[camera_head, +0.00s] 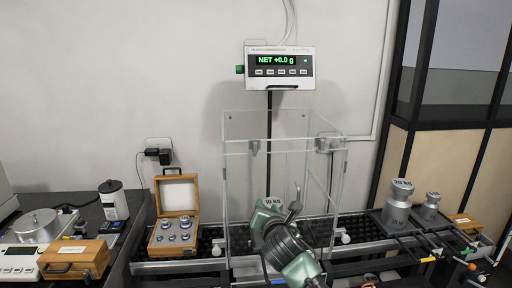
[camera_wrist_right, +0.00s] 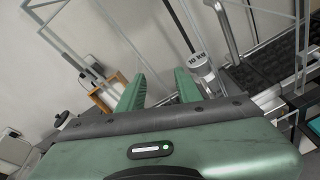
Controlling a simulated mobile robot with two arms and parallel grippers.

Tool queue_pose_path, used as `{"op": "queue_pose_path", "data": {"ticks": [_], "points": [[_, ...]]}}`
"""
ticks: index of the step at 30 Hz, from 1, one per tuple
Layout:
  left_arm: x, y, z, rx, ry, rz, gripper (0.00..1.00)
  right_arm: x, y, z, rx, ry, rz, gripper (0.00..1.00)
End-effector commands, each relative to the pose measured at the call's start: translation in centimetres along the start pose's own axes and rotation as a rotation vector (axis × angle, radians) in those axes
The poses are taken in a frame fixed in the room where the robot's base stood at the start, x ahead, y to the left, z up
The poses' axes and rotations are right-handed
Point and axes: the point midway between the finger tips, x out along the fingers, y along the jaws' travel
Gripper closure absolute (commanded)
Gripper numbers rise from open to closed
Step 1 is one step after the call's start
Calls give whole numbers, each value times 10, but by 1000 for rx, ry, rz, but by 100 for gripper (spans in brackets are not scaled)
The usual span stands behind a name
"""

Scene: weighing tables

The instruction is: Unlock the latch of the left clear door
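The clear enclosure (camera_head: 341,180) stands on the middle table, with its clear left door facing me. Two small grey fittings hang from its upper front rail: the left one (camera_head: 254,148) and the right one (camera_head: 322,145). They look like latches, but I cannot tell whether they are locked. My right gripper (camera_head: 268,212) is low in front of the enclosure, below the left fitting and apart from it. In the right wrist view my right gripper (camera_wrist_right: 159,80) has its two green fingers apart with nothing between them. My left gripper is not in view.
A scale display (camera_head: 279,60) is on a pole above. A wooden box of small weights (camera_head: 176,198) is left of the enclosure. Large steel weights (camera_head: 398,205) stand to the right.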

Motion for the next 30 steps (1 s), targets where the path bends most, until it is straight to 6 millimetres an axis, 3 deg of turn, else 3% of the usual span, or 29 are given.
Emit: {"op": "queue_pose_path", "data": {"ticks": [1, 3, 6, 8, 13, 24, 30], "points": [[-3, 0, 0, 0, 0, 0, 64, -10, 26, 41, -99, -61, 27, 65], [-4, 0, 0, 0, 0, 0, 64, -24, 50, 79, -226, -126, 42, 65], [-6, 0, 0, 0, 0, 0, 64, -40, 73, 114, -348, -192, 51, 65], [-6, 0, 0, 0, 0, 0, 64, -45, 80, 125, -390, -214, 51, 65], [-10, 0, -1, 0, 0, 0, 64, -39, 86, 134, -419, -225, 48, 65], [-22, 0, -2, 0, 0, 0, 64, 12, 90, 144, -415, -224, 48, 65], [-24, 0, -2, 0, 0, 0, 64, 26, 91, 146, -414, -224, 50, 65]]}}
